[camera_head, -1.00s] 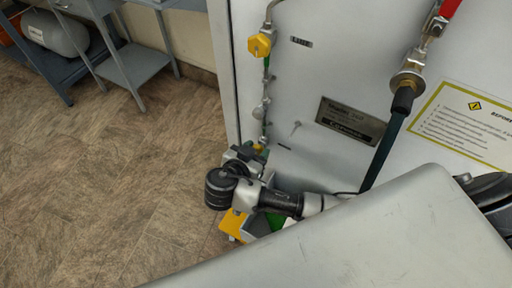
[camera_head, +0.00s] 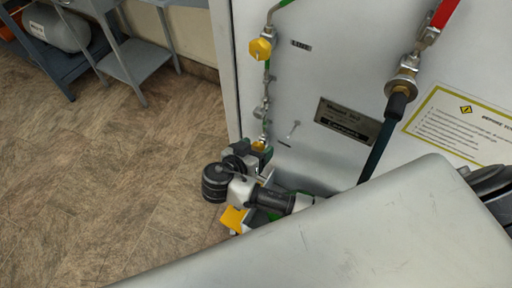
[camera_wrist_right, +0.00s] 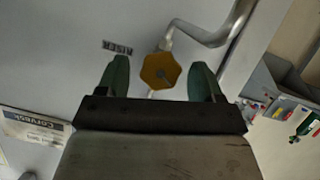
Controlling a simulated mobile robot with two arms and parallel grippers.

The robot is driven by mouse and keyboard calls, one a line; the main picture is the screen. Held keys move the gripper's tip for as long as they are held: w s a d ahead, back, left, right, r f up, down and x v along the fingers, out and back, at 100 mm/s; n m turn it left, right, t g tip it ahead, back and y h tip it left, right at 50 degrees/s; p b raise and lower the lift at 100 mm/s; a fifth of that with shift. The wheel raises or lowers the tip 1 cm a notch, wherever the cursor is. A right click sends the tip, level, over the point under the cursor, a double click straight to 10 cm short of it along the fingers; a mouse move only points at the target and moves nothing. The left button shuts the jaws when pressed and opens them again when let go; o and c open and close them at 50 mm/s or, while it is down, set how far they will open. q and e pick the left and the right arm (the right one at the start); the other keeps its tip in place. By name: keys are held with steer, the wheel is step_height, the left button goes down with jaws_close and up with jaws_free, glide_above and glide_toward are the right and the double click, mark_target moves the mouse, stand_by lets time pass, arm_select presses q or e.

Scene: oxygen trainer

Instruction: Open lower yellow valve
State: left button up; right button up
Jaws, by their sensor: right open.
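The lower yellow valve (camera_head: 259,146) is on the pipe at the left edge of the light grey panel. It is mostly hidden by my right gripper (camera_head: 252,155) in the head view. In the right wrist view, a yellow knob (camera_wrist_right: 160,70), which fits the lower valve, shows between the two green fingers of my open right gripper (camera_wrist_right: 160,82). A gap shows on each side of the knob, and no contact is visible. How far the knob is in depth is hard to tell. My left gripper is not in view.
An upper yellow valve (camera_head: 260,49) sits higher on the same pipe. A red-handled valve (camera_head: 432,27) with a dark hose (camera_head: 377,150) is at the right. A yellow object (camera_head: 233,218) is low beside my right arm. The floor (camera_head: 110,180) at the left is clear.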

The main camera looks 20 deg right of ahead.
steer(key=v, duration=1)
steer(key=shift+s+a, duration=0.25)
steer(key=shift+a, duration=0.05)
steer(key=shift+r, duration=0.1)
